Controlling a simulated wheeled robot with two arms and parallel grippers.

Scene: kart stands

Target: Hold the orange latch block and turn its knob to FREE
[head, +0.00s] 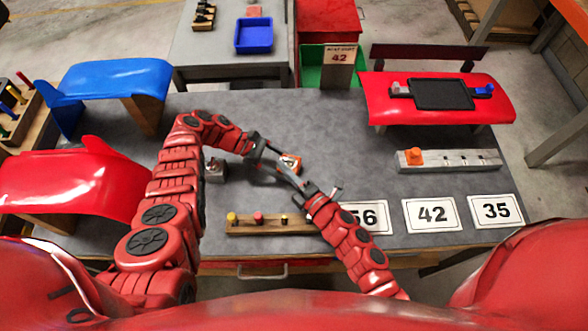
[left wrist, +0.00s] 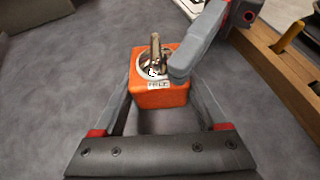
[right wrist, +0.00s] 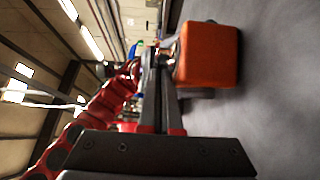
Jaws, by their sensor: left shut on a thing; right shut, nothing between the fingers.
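The orange latch block (head: 291,160) is held above the grey table between the fingers of my left gripper (head: 280,163). In the left wrist view the block (left wrist: 160,95) has a metal knob (left wrist: 155,52) on top, over a white label whose text is hard to read. My right gripper (head: 299,181) is shut and empty. Its fingers reach in beside the knob in the left wrist view (left wrist: 185,62), very close to it; I cannot tell whether they touch. In the right wrist view the block (right wrist: 208,55) is right of the shut fingertips.
A wooden strip with coloured pegs (head: 270,224) lies in front. Number cards (head: 432,215) lie at right. A grey rail with an orange block (head: 450,161), a red panel (head: 490,95) and a blue panel (head: 115,75) stand around. A small metal piece (head: 215,169) is left.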

